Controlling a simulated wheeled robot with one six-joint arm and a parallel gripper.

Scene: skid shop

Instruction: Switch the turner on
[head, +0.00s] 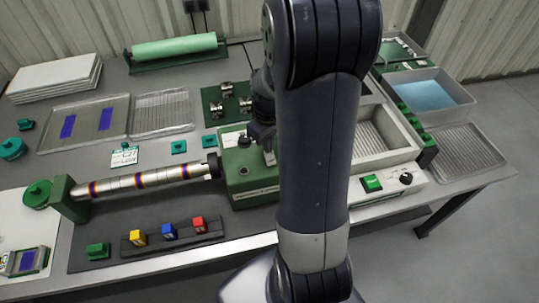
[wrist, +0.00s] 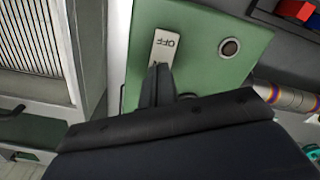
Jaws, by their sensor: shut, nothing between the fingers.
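The turner is a green box (head: 246,178) with a banded metal pipe (head: 140,180) held out to its left, ending at a green support (head: 68,200). Its green top (wrist: 200,80) fills the middle of the wrist view. A pale switch plate marked OFF (wrist: 165,44) is on that top, beside a round dark button (wrist: 229,47). My gripper (wrist: 158,70) is shut and empty, its tips at the near end of the plate. I cannot tell whether they touch it. In the head view my arm hides part of the turner, and my gripper (head: 262,138) is over it.
A white control box with a green switch (head: 371,183) and black knob (head: 406,178) is right of my arm. Yellow, blue and red blocks (head: 169,231) stand in a dark rack in front. Trays (head: 162,113) lie behind. A blue-filled bin (head: 428,96) is at back right.

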